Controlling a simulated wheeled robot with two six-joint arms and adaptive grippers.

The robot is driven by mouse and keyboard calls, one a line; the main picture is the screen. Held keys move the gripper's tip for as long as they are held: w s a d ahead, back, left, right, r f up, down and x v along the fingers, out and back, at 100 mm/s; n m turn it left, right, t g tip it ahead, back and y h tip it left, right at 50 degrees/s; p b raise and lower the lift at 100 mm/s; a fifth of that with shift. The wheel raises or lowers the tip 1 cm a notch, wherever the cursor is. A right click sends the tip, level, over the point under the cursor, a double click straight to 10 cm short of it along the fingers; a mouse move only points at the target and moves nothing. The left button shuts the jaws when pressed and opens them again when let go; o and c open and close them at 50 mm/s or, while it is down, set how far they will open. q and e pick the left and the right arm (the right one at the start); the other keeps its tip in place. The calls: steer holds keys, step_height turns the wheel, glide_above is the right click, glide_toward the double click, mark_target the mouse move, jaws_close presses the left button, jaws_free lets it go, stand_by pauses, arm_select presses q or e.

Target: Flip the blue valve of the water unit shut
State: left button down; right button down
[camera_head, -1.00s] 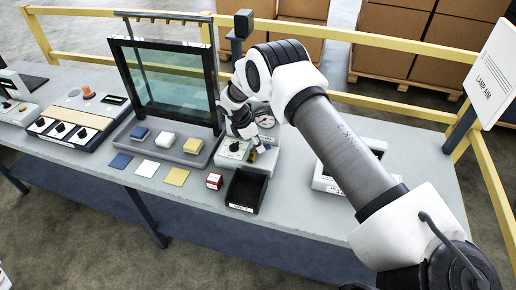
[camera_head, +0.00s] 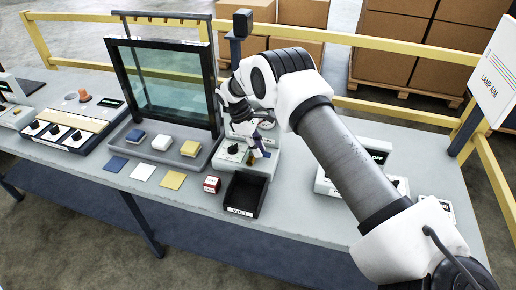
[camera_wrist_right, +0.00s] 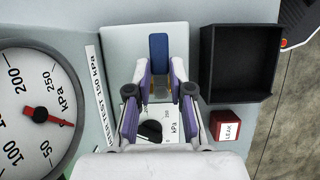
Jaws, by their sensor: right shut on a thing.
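The water unit (camera_head: 262,168) is a pale box near the middle of the table, partly hidden by my right arm. In the right wrist view its pale top (camera_wrist_right: 118,42) carries the blue valve handle (camera_wrist_right: 158,47), a flat lever pointing to the top of the picture. My right gripper (camera_head: 254,153) is over the unit. In the wrist view its purple-lined fingers (camera_wrist_right: 161,72) are on either side of the handle's lower part and shut on it. A black knob (camera_wrist_right: 150,130) lies partly below the gripper. My left gripper is not in view.
A black bin (camera_head: 245,194) and a red-and-white LEAK block (camera_wrist_right: 227,126) stand close by. A large kPa gauge (camera_wrist_right: 30,110) is left in the wrist view. A framed glass panel (camera_head: 165,85) stands left of my arm, with coloured blocks and squares before it.

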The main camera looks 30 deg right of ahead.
steer(key=shift+a, duration=0.1)
steer(key=c, duration=1)
jaws_free()
steer(key=shift+c, duration=0.2)
steer(key=shift+w, duration=0.1)
steer(key=v, duration=1.2)
steer(key=shift+f, duration=0.2)
